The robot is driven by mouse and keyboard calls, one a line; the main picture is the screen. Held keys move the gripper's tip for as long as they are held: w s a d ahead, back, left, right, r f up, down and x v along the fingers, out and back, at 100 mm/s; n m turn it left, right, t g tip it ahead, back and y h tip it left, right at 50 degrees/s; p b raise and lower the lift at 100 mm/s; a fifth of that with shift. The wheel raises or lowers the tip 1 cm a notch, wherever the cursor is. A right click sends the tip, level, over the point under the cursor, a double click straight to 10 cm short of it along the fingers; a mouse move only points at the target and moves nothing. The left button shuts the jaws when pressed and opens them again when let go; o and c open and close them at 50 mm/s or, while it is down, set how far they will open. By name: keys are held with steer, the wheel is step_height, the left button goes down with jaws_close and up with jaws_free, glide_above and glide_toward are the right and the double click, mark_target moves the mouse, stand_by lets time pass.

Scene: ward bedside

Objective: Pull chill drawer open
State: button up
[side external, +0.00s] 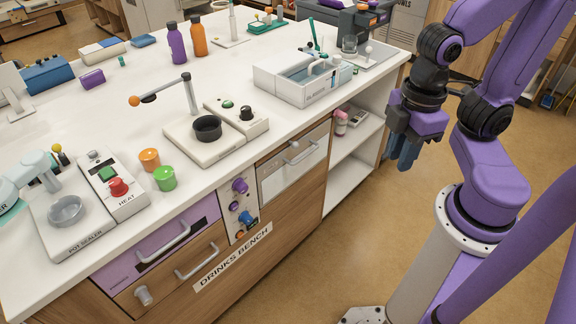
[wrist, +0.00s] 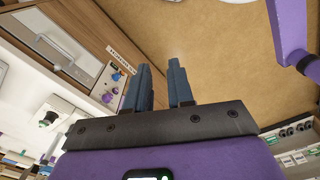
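The bench front has a purple drawer front (side external: 160,240) with a pale bar handle at the left, and a wooden drawer (side external: 185,268) with its own handle below it. A grey-white drawer front (side external: 292,166) with a bar handle is farther right. It also seems to show in the wrist view (wrist: 52,38) at upper left. All look closed. I cannot read which is the chill drawer. My gripper (side external: 404,160) hangs right of the bench, apart from every handle. In the wrist view its two fingers (wrist: 162,72) stand apart with nothing between them.
A panel with purple and blue knobs (side external: 241,202) sits between the drawers. An open shelf (side external: 350,165) holds a pink bottle at the bench's right end. The bench top (side external: 235,75) carries bottles, cups and devices. The floor (side external: 310,255) in front is clear.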

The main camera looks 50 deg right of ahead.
steer(key=w+a+f+m+h, duration=0.1)
steer(key=w+a+f+h, duration=0.15)
steer(key=w, duration=0.35)
steer(key=w+a+f+m+t+h, duration=0.1)
steer(key=w+f+h, duration=0.25)
steer(key=w, duration=0.35)
steer(key=w+a+f+h, duration=0.2)
steer(key=w+f+h, duration=0.15)
steer(key=w, duration=0.25)
steer(key=t+h, duration=0.4)
steer(key=h, duration=0.2)
glide_toward(302, 157)
steer(key=x, duration=1)
steer(key=shift+w+d+f, duration=0.1)
steer(key=shift+f, duration=0.25)
jaws_close()
